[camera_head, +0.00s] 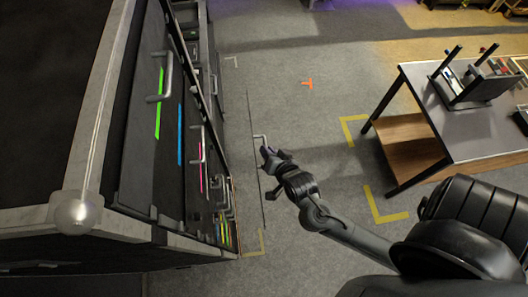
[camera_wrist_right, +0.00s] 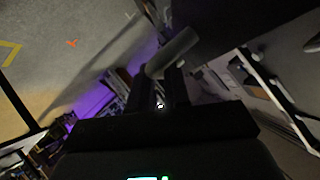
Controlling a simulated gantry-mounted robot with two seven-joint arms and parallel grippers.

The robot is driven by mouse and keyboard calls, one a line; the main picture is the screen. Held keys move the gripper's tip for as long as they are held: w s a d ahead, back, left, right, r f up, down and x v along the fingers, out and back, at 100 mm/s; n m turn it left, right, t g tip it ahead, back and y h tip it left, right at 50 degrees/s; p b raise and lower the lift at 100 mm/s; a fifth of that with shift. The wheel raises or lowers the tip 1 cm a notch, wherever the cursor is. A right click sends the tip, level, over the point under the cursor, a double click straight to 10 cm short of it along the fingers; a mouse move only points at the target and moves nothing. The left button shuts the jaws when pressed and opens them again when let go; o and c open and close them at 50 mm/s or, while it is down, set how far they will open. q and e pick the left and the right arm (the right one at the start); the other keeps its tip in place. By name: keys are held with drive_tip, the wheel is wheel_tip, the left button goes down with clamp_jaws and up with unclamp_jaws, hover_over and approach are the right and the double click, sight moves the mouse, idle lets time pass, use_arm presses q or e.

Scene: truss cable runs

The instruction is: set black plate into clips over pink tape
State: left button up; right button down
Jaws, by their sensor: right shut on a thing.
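The black plate (camera_head: 251,115) shows edge-on in the head view as a thin dark line, with a pale handle on its right side. My right gripper (camera_head: 268,165) is shut on this handle and holds the plate upright, apart from the truss wall. In the right wrist view my right gripper (camera_wrist_right: 160,92) grips the grey handle bar (camera_wrist_right: 174,52), with the dark plate (camera_wrist_right: 225,20) beyond. The pink tape (camera_head: 200,167) is a vertical strip on the wall left of the plate. The clips are too small to make out. My left gripper is out of view.
The wall also bears green tape (camera_head: 159,103), blue tape (camera_head: 180,133) and several grey handles (camera_head: 167,78). Floor shows between plate and wall. Yellow floor marks and an orange mark (camera_head: 307,84) lie on open floor.

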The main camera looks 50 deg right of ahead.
drive_tip(key=shift+s+d+r, duration=0.1)
drive_tip(key=shift+s+d, duration=0.75)
drive_tip(key=shift+d, duration=0.3)
idle(1.0)
drive_tip(key=shift+p, duration=0.35)
idle(0.3)
drive_tip(key=shift+d+p, duration=0.1)
drive_tip(key=shift+p, duration=0.3)
idle(0.3)
drive_tip(key=shift+t+y, duration=0.3)
idle(0.5)
drive_tip(key=shift+p, duration=0.6)
idle(0.4)
